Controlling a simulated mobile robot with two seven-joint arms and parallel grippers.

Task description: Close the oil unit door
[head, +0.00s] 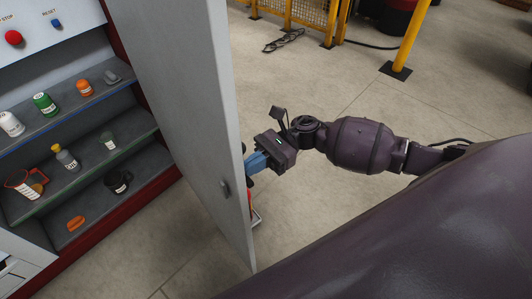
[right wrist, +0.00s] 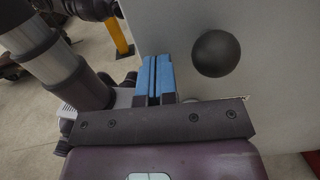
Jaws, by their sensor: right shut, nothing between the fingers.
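The oil unit door (head: 178,90) is a tall grey panel that stands wide open, hinged at the right side of the cabinet. My right gripper (head: 252,165) is at the door's outer face near its free edge. Its blue fingers are shut with nothing between them. In the right wrist view the shut fingers (right wrist: 154,75) lie close to the door panel (right wrist: 270,60), beside a round black knob (right wrist: 216,54). I cannot tell whether the fingertips touch the panel. My left gripper is not in view.
The open cabinet has shelves (head: 75,95) with bottles, a black mug (head: 117,182) and an orange item (head: 76,223). A red button (head: 13,38) is above. A yellow post (head: 412,40) and fence stand at the back.

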